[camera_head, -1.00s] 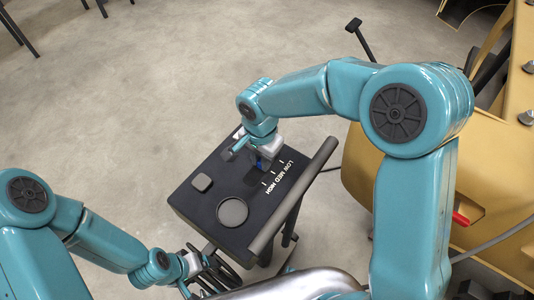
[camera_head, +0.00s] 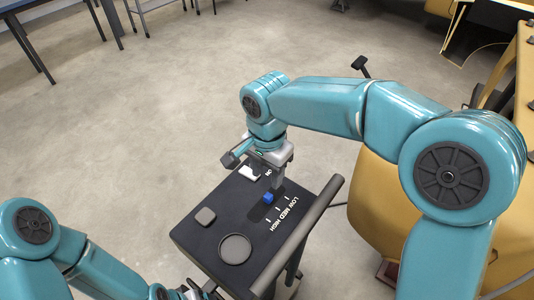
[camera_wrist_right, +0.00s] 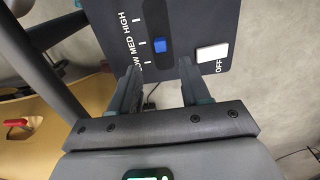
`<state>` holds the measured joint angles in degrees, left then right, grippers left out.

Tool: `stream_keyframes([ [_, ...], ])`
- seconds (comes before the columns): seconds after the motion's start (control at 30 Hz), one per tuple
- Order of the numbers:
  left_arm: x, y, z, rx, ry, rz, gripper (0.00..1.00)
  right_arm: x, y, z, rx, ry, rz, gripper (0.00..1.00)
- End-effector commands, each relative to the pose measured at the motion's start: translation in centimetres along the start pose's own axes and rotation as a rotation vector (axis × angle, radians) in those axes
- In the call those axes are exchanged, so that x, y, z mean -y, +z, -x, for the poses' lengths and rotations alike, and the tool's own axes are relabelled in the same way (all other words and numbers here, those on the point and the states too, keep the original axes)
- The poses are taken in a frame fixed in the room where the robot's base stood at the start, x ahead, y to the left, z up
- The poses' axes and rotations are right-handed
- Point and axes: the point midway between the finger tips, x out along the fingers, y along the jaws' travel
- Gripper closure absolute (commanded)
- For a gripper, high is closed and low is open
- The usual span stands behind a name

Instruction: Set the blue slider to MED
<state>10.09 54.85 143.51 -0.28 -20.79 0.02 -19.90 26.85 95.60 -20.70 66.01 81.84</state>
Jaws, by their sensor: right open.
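The blue slider (camera_head: 268,197) stands on the black control panel (camera_head: 205,245). In the right wrist view the blue slider (camera_wrist_right: 159,43) lines up with the middle tick, beside the word MED. My right gripper (camera_head: 275,178) is above the panel, toward its far end from the slider. In the right wrist view its two fingers (camera_wrist_right: 160,75) are apart with nothing between them, and the slider shows clear beyond their tips. My left gripper (camera_head: 192,292) is only partly in view at the bottom edge, so its jaws cannot be judged.
A white switch (camera_wrist_right: 212,52) marked OFF is near the panel's end. A round dark disc (camera_head: 235,249) and a square button (camera_head: 205,216) are on the panel. A grey handle bar (camera_head: 300,235) runs along its right side. A yellow body (camera_head: 385,215) stands to the right.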

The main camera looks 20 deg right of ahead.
Motion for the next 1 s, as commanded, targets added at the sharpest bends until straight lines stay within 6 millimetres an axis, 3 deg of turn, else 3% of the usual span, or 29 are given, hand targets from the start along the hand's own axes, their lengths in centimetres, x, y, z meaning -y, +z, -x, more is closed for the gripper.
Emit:
stream_keyframes([
  [0.1, 0.0, 0.0, 0.0, 0.000, 0.000, 0.000, 0.19, 0.1, 0.0, 3.0, -0.002, -0.005, 0.000, 0.53],
  [0.33, -0.1, 0.0, 0.1, 0.000, 0.000, 0.000, 0.19, 0.1, 0.1, 6.4, -0.001, -0.002, 0.001, 0.53],
  [1.0, -0.1, 0.0, 0.1, 0.000, 0.000, 0.000, 0.19, 0.0, 0.1, 7.0, -0.001, 0.001, 0.001, 0.53],
])
